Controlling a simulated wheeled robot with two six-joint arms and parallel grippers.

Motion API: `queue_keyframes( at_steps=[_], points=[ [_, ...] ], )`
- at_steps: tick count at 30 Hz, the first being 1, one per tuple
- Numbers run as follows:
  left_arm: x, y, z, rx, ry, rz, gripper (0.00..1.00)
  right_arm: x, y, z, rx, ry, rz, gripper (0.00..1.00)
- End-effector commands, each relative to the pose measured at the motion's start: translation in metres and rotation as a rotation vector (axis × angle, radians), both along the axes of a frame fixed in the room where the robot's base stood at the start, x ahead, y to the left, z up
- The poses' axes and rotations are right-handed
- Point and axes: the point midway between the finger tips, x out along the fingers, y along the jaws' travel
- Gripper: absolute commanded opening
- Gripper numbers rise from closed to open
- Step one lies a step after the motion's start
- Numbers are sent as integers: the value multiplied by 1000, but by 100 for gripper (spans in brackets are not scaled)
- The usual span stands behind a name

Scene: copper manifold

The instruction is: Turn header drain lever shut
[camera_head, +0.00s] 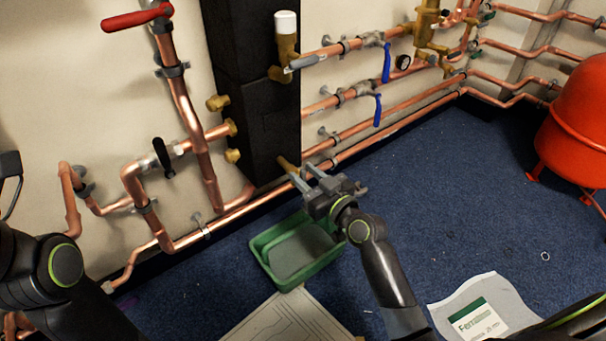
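A tall black header block (258,120) stands against the wall. A brass fitting (287,165) sticks out at its lower right corner, above a green tray (265,262) on the floor. My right gripper (301,174) is beside this fitting, with its two fingers apart and nothing visible between them. I cannot tell whether the fingers touch the fitting. A drain lever cannot be made out there; the gripper may hide it. My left arm shows at the lower left, but its gripper is out of view.
A black lever (163,157), a red lever (137,19) and blue levers (377,109) sit on the copper pipes. A red vessel (577,125) stands at right. A paper sheet (287,322) and a white-and-green packet (480,318) lie in front. Blue carpet (455,190) is mostly clear.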

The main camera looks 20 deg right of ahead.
Motion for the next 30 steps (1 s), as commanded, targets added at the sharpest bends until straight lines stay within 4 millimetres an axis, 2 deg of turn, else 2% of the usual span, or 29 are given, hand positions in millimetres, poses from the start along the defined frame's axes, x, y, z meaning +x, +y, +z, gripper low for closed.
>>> queue_keyframes(
  at_steps=[6, 14, 22, 30],
  points=[
    [-1, -1, 5, -1, -17, -16, 85, 12, 5, 0, 0, 0, 0, 34],
    [-1, -1, 5, -1, -17, -17, 85, 13, 5, 0, 0, 0, 0, 34],
    [-1, -1, 5, -1, -18, -17, 85, 13, 5, 0, 0, 0, 0, 0],
    [-2, -1, 6, -1, -19, -17, 85, 12, 4, 0, 11, 5, 0, 0]
  ],
)
